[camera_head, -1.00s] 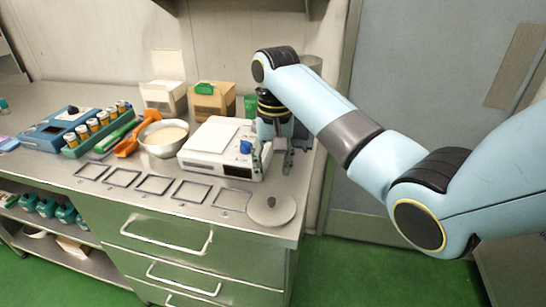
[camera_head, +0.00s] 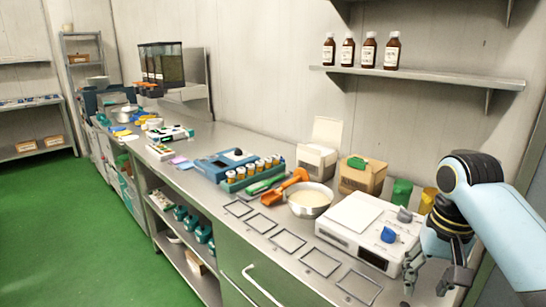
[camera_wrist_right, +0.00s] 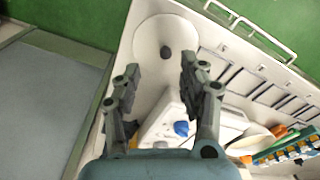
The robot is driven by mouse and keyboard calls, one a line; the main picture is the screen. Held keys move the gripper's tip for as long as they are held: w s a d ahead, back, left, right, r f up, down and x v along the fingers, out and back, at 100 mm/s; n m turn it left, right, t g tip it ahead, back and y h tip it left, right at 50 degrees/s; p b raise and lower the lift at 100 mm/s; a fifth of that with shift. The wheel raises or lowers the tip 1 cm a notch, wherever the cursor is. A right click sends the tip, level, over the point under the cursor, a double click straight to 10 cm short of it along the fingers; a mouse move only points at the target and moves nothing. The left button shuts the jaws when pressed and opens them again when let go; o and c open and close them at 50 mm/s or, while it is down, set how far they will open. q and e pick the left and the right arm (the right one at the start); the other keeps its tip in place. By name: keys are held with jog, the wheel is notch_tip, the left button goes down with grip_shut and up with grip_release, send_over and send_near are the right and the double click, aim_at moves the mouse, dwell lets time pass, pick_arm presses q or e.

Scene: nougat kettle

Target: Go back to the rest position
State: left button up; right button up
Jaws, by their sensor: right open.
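My right gripper (camera_head: 428,285) is at the lower right of the head view, beside the right side of a white boxy device (camera_head: 352,212) with a blue knob (camera_head: 389,235). In the right wrist view its two fingers (camera_wrist_right: 160,68) are apart with nothing between them. Below them in that view lie a pale round disc with a dark knob (camera_wrist_right: 150,30) and the white device (camera_wrist_right: 160,122). My left gripper is in no view.
A shelf (camera_head: 420,77) with brown bottles hangs above. Green floor (camera_head: 60,215) is open at left.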

jog(key=s+a+r+n+t, duration=0.1)
jog(key=s+a+n+t, duration=0.15)
jog(key=s, duration=0.85)
jog(key=s+a+r+n+t, duration=0.1)
jog(key=s+n, duration=0.2)
jog(key=s, duration=0.9)
jog(key=s+d+f+g+h+b, duration=0.2)
jog(key=f+b, duration=1)
jog(key=f, duration=2.7)
jog(key=s+d+f+g+y+b, duration=0.1)
jog(key=s+f+b, duration=0.6)
jog(key=s+f, duration=1.1)
notch_tip(320, 180, down, 4)
jog(key=shift+s+d+f, duration=0.25)
jog(key=shift+s+d, duration=0.05)
jog(key=shift+d, duration=0.15)
